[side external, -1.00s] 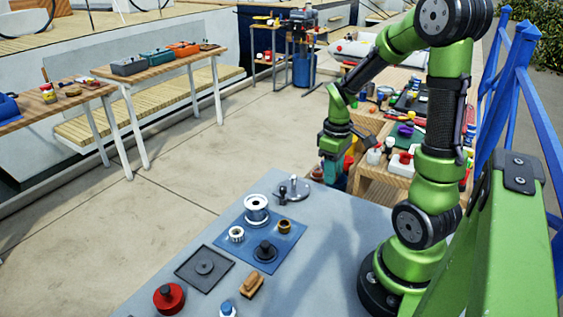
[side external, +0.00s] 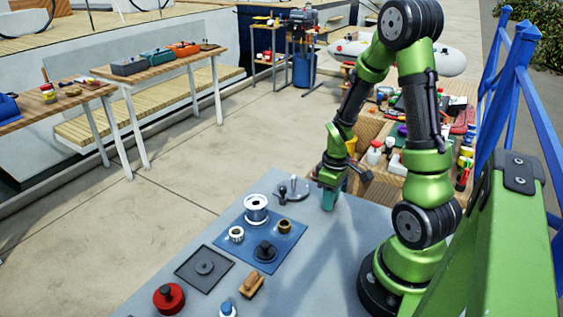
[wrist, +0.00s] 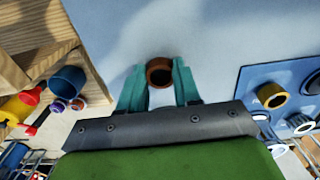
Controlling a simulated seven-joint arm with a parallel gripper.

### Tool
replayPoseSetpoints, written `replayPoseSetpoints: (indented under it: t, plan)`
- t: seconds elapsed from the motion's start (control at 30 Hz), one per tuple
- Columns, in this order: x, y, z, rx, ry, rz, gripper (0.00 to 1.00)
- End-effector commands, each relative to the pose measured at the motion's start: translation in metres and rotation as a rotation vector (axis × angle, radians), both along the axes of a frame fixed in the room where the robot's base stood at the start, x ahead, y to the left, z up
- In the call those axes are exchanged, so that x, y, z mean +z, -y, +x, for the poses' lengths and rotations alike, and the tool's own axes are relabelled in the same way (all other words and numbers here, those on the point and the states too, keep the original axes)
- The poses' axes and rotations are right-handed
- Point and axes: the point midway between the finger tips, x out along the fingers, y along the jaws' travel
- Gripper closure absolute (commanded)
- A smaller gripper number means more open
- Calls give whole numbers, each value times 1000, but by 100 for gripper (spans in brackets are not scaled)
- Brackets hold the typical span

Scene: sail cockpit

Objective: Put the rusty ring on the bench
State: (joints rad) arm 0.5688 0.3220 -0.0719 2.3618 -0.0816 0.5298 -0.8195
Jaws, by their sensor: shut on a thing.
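The rusty ring (wrist: 159,71) is a short brown tube, held between the two teal fingertips of my gripper (wrist: 159,80) in the wrist view. In the side view my gripper (side external: 328,200) points down at the far right part of the grey bench (side external: 345,235), and I cannot make out the ring there. The wrist view shows bare bench surface (wrist: 215,45) around the ring. I cannot tell whether the ring touches the bench or is just above it.
A blue mat (side external: 290,243) holds a white spool (side external: 256,208), a brass ring (side external: 284,227), a white toothed ring (side external: 236,234) and a dark knobbed part (side external: 265,252). A round metal plate (side external: 293,189) stands close left of my gripper. A cluttered wooden shelf (side external: 372,187) is behind.

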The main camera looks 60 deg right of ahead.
Motion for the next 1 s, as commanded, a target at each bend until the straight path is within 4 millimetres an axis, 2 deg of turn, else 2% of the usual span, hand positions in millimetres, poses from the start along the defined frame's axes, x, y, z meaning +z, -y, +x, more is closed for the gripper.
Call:
replayPoseSetpoints:
  t: [0.07, 0.1, 0.23, 0.27, 0.53, 0.67, 0.77, 1.0]
  plan:
    - [-3, 0, 0, 0, -1, 1, 98]
    - [-3, 0, 0, -1, -1, 1, 64]
    - [-3, 0, 0, 0, -1, 1, 45]
    - [-3, 0, 0, 0, -1, 1, 42]
    - [-2, 0, 0, 0, 0, 0, 42]
    - [7, 0, 1, 1, 2, -2, 42]
    - [23, 1, 1, 1, 5, -3, 42]
    - [76, 1, 1, 0, 6, -4, 42]
